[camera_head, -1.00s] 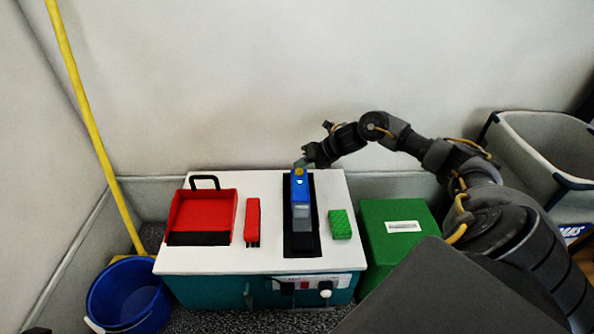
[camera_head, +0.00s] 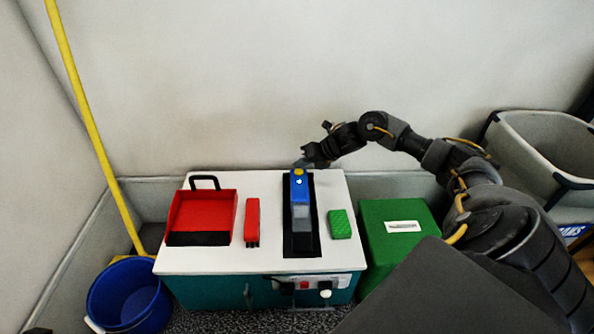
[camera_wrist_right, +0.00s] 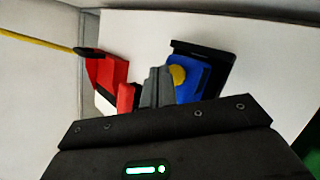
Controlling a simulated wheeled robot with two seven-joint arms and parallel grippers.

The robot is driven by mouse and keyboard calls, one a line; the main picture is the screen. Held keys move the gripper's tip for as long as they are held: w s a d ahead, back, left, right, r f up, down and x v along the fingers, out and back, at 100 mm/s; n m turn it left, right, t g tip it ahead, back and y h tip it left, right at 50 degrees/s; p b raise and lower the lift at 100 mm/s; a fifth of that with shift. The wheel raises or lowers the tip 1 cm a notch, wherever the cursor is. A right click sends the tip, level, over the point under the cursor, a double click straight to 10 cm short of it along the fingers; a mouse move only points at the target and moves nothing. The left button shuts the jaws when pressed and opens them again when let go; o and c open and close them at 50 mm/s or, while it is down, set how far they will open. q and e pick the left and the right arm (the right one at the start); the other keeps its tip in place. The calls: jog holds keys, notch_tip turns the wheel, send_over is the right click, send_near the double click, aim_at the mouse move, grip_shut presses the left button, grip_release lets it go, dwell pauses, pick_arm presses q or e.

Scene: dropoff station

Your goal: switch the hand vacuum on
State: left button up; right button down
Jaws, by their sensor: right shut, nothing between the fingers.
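The hand vacuum (camera_head: 300,190) lies in a black tray (camera_head: 301,246) on the white-topped cabinet. It has a blue body, a grey front part and a yellow button (camera_head: 299,171) near its far end. In the right wrist view the blue body (camera_wrist_right: 203,76) and the yellow button (camera_wrist_right: 178,75) also show. My right gripper (camera_head: 303,163) is at the far end of the vacuum, just beyond the button. My left gripper is out of view.
A red dustpan (camera_head: 205,212), a red brush (camera_head: 252,220) and a green sponge (camera_head: 340,224) lie on the white top (camera_head: 270,263). A green box (camera_head: 388,250) stands right, a blue bucket (camera_head: 128,295) and yellow pole (camera_head: 90,122) left. A grey bin (camera_head: 545,150) stands far right.

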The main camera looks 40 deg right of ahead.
jog(key=shift+f, duration=0.1)
jog(key=shift+f+b, duration=0.3)
jog(key=shift+f, duration=0.25)
dwell(0.5)
jog(key=shift+r+p, duration=0.5)
jog(key=shift+r, duration=0.1)
